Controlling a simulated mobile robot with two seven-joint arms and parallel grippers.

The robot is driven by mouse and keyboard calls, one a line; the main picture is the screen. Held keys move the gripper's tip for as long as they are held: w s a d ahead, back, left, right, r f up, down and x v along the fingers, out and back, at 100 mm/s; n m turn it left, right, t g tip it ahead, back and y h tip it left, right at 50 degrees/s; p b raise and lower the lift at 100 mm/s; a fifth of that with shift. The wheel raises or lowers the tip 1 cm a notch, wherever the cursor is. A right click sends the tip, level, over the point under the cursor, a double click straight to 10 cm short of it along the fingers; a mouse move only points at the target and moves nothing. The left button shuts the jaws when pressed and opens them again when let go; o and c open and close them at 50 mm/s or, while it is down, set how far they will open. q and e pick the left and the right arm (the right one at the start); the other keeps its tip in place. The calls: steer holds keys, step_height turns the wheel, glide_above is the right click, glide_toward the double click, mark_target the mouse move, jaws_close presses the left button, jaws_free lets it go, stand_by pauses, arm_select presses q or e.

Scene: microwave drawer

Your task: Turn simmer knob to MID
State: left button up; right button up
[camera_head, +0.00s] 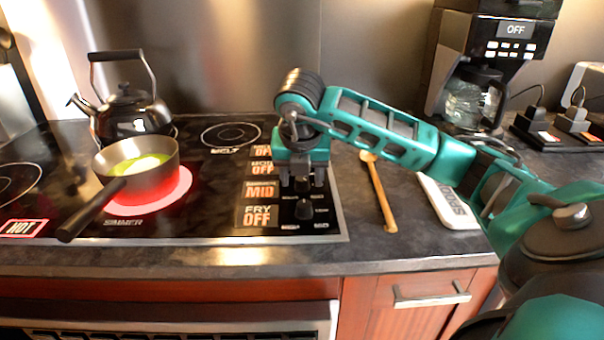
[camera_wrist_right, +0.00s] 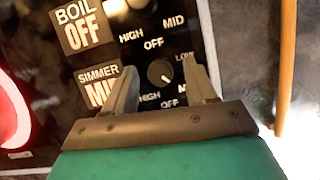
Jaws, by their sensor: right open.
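The simmer knob (camera_wrist_right: 160,72) is a round black dial with a white pointer mark aimed to the lower right in the right wrist view. LOW, MID, HIGH and OFF are printed around it, MID partly covered. The simmer display (camera_head: 260,190) reads MID in the head view. My right gripper (camera_head: 303,180) is over the knob column, pointing down, and hides the simmer knob there. In the wrist view its open fingers (camera_wrist_right: 164,78) lie on either side of the knob, with gaps visible. My left gripper is out of view.
A saucepan (camera_head: 140,173) with yellow-green contents stands on the glowing simmer burner (camera_head: 180,190). A black kettle (camera_head: 130,112) stands behind it. The fry knob (camera_head: 304,209) is just in front of my gripper. A wooden spoon (camera_head: 380,196) lies right of the cooktop.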

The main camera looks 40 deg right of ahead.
steer(key=shift+r, duration=0.1)
arm_select(q)
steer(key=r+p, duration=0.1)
steer(key=p, duration=0.1)
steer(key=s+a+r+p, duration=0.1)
steer(key=p, duration=0.1)
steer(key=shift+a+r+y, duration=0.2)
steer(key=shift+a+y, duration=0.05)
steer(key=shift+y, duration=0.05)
arm_select(e)
steer(key=v, duration=1.2)
steer(key=shift+r, duration=0.3)
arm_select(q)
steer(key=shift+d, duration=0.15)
arm_select(e)
steer(key=shift+s+a, duration=0.1)
